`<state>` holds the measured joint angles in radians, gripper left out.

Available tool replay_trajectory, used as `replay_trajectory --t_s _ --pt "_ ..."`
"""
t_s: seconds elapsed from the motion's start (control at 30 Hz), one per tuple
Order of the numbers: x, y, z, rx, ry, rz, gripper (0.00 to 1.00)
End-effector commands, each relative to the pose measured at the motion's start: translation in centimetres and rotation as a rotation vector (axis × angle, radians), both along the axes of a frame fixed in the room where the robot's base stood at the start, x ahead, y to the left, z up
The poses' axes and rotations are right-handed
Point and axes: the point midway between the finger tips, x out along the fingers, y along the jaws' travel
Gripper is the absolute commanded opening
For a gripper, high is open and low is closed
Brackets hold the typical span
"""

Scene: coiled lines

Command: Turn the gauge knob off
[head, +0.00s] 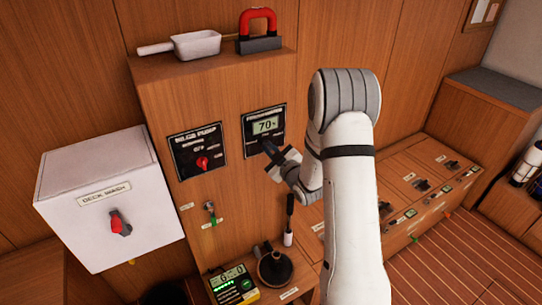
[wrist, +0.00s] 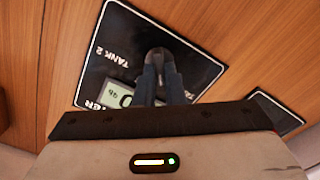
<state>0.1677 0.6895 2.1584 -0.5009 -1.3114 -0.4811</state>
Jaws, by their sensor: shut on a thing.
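The gauge panel (head: 264,128) is a black plate on the wooden cabinet front, with a lit display (head: 266,125) reading about 70. My gripper (head: 272,152) is at the panel's lower part and covers the knob in the head view. In the wrist view the gauge panel (wrist: 112,42) looks rotated, with a "TANK 2" label and a partly covered display (wrist: 117,92). The dark gauge knob (wrist: 160,56) shows between my fingertips (wrist: 160,72), which are shut on it. Its pointer setting cannot be made out.
Left of the gauge is the bilge pump panel (head: 197,151) with a red knob. A white deck wash box (head: 95,195) juts out further left. Below are a green-tagged fitting (head: 211,213), a yellow meter (head: 233,285) and a dark plunger-like object (head: 275,267). A scoop (head: 195,44) lies above.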

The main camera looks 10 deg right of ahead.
Motion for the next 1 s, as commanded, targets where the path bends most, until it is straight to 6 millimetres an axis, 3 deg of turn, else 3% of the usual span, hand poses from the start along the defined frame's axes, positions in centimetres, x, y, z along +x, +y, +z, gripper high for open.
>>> replay_trajectory --t_s 0.03,0.6,1.0 --pt "-0.01 0.03 -0.63 0.031 0.008 0.001 0.00" --pt "0.07 -0.17 -0.29 0.456 0.149 0.001 0.00" --pt "0.10 -0.23 -0.06 0.582 0.192 -0.001 0.00"
